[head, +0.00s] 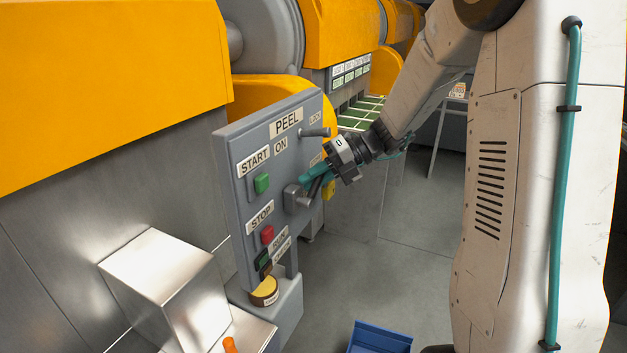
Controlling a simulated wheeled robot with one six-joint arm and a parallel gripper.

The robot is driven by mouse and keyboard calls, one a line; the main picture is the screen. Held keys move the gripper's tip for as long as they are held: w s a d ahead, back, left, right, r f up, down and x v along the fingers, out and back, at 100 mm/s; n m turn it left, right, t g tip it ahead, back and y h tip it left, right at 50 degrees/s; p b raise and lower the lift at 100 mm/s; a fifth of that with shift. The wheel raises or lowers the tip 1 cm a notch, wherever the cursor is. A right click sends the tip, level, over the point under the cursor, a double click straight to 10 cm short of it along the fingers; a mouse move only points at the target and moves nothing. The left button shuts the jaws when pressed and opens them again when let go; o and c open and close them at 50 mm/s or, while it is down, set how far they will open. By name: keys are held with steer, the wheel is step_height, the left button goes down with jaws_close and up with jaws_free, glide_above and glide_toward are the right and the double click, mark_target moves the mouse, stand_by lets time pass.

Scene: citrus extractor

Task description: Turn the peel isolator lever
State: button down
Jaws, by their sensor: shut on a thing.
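The grey control panel marked PEEL (232,205) stands upright left of centre. The peel isolator lever (291,200) is a grey hub with a handle on the panel's right half, below the ON label (281,144). My gripper (311,184), with teal fingers, reaches in from the right and is shut on the lever's handle. The fingers hide part of the handle, so its exact angle is hard to read.
A green START button (262,183) and a red STOP button (267,234) sit left of the lever. A grey peg (316,132) sticks out near the LOCK label. A shiny metal box (155,262) stands lower left; a blue bin (380,338) is on the floor.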

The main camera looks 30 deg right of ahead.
steer(key=c, duration=1.3)
jaws_free()
steer(key=shift+c, duration=0.2)
steer(key=v, duration=0.7)
steer(key=shift+d+r, duration=0.2)
steer(key=shift+d, duration=0.15)
